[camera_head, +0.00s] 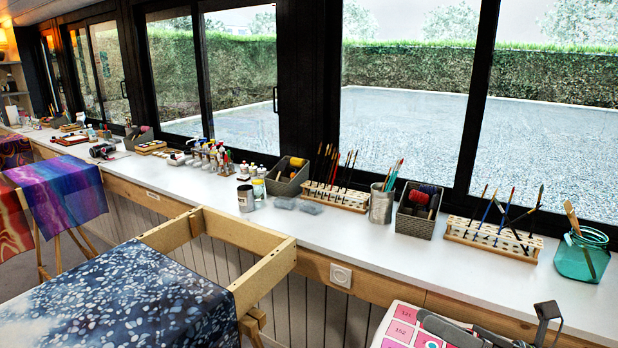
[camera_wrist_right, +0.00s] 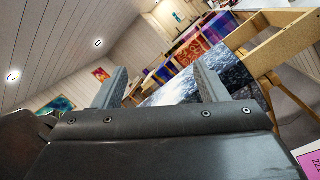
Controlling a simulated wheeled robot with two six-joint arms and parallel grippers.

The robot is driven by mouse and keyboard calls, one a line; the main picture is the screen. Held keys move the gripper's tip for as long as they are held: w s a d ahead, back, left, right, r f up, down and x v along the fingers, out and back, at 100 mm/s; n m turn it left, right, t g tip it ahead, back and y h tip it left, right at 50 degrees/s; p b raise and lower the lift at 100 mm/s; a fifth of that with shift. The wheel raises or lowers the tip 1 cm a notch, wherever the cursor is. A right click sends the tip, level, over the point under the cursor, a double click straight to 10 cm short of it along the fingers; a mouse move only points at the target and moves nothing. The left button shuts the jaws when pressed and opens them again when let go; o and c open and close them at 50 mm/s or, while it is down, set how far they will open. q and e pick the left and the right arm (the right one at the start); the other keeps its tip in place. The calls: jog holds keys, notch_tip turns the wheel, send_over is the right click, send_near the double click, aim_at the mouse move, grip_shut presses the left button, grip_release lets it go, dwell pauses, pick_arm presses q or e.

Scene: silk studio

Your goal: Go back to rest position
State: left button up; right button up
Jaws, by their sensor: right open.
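My right gripper (camera_wrist_right: 160,82) is open in the right wrist view, its two grey fingers wide apart with nothing between them. Parts of my right arm and gripper (camera_head: 490,332) show at the bottom right of the head view, cut off by the frame edge, low in front of the white counter (camera_head: 345,228). My left gripper is in neither view.
A pink numbered card (camera_head: 402,328) lies close to my right arm. A wooden frame (camera_head: 245,235) with blue speckled silk (camera_head: 120,300) stands at left. Brush racks (camera_head: 492,238), grey baskets (camera_head: 418,208) and a teal jar (camera_head: 582,257) stand on the counter.

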jog(key=w+d+f+m+t+h, duration=0.1)
jog(key=d+m+t+h, duration=0.5)
jog(key=m, duration=0.5)
jog(key=w+d+m+t+h, duration=0.1)
jog(key=d+m+t+h, duration=0.4)
jog(key=m+t+h, duration=0.45)
jog(key=s+d+f+m+g+h, duration=0.2)
jog(key=d+f+m+g+h, duration=0.1)
jog(key=f+m+g+h, duration=0.25)
jog(key=s+d+f+m+g+h, duration=0.2)
jog(key=d+f+m+g, duration=0.15)
jog(key=f+m, duration=0.45)
jog(key=s+a+f+m+g+y, duration=0.1)
jog(key=s+a+f+m+g, duration=0.2)
jog(key=s+f+g, duration=0.45)
jog(key=s+a+f+m+g+y, duration=0.2)
jog(key=s+f+m+g, duration=0.2)
jog(key=s+f, duration=0.5)
notch_tip(320, 180, down, 29)
jog(key=s+d+g+b, duration=0.1)
jog(key=s+g+b, duration=0.1)
jog(key=s+b, duration=0.1)
jog(key=s+a+f+g+b, duration=0.1)
jog(key=s+f+b, duration=0.1)
jog(key=s+f, duration=1.2)
notch_tip(320, 180, down, 3)
jog(key=shift+a+r+y+b, duration=0.1)
jog(key=shift+a+y+b, duration=0.05)
jog(key=shift+y+b, duration=0.25)
